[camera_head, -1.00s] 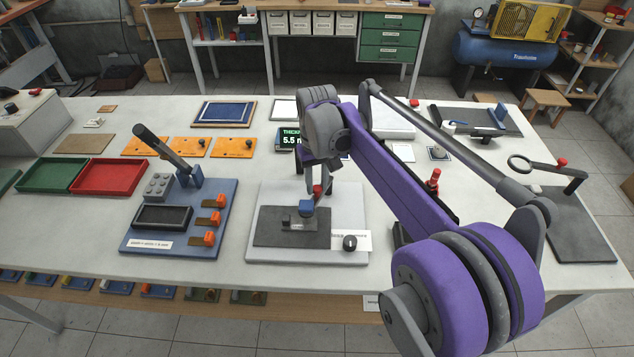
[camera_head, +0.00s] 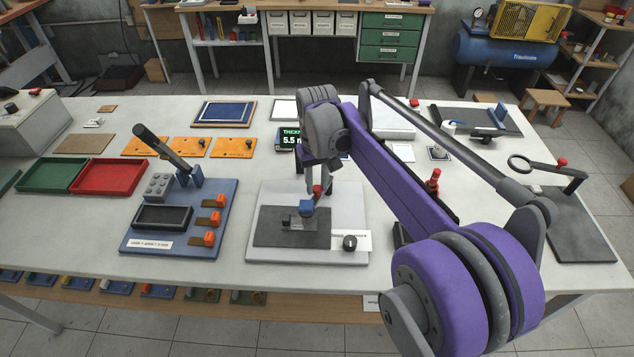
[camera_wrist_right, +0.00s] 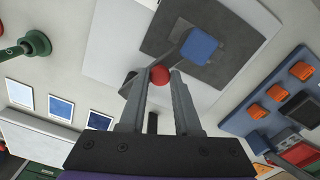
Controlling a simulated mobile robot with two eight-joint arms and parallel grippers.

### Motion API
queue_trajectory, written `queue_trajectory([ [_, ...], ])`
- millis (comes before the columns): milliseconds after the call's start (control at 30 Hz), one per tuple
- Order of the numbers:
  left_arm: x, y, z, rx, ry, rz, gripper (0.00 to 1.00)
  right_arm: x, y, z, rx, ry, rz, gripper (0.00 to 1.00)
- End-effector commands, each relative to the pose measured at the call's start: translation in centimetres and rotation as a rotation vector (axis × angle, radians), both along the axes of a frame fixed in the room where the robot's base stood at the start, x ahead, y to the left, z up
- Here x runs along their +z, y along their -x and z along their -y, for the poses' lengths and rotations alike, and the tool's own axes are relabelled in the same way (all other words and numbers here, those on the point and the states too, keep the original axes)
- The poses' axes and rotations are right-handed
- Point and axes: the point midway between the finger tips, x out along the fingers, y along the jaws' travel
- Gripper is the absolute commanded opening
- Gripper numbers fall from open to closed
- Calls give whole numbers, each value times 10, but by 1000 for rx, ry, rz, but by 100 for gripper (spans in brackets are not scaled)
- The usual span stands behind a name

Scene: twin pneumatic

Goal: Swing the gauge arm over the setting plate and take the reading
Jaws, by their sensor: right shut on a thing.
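The gauge stands on a white base board (camera_head: 348,205) with a dark grey plate (camera_head: 270,228) on it. Its arm ends in a blue head (camera_head: 307,207), which is over the dark plate near a small grey block (camera_head: 298,223). In the right wrist view the blue head (camera_wrist_right: 200,46) overlaps the dark plate (camera_wrist_right: 238,22). My right gripper (camera_wrist_right: 160,78) is shut on the arm's red knob (camera_wrist_right: 159,75); the knob (camera_head: 317,190) is partly hidden in the head view. The display (camera_head: 289,137) behind shows "5.5", its right part hidden by my arm. My left gripper is out of view.
A blue fixture board (camera_head: 180,222) with orange clamps and a raised lever stands left of the gauge. Red (camera_head: 108,177) and green (camera_head: 52,175) trays lie further left. A black knob (camera_head: 349,243) sits at the base board's front right. A red-topped post (camera_head: 434,180) stands right, close to my arm.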

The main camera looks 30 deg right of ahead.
Motion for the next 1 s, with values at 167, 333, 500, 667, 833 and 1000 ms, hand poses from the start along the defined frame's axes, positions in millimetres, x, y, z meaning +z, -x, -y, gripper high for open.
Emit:
queue_trajectory([
  [167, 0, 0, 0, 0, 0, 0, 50, 0, 0, 0, 0, 0, 0, 0],
  [333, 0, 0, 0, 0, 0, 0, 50, 0, 0, 0, -5, 0, 0, 0],
  [500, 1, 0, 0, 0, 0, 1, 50, 0, -3, -2, -42, 0, 0, 0],
  [667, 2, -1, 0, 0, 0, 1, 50, 1, -8, -5, -125, 0, 0, 0],
  [833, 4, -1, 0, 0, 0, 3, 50, 1, -17, -8, -261, 0, 0, 0],
  [1000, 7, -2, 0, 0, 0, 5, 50, 1, -28, -11, -421, 0, 1, 0],
])
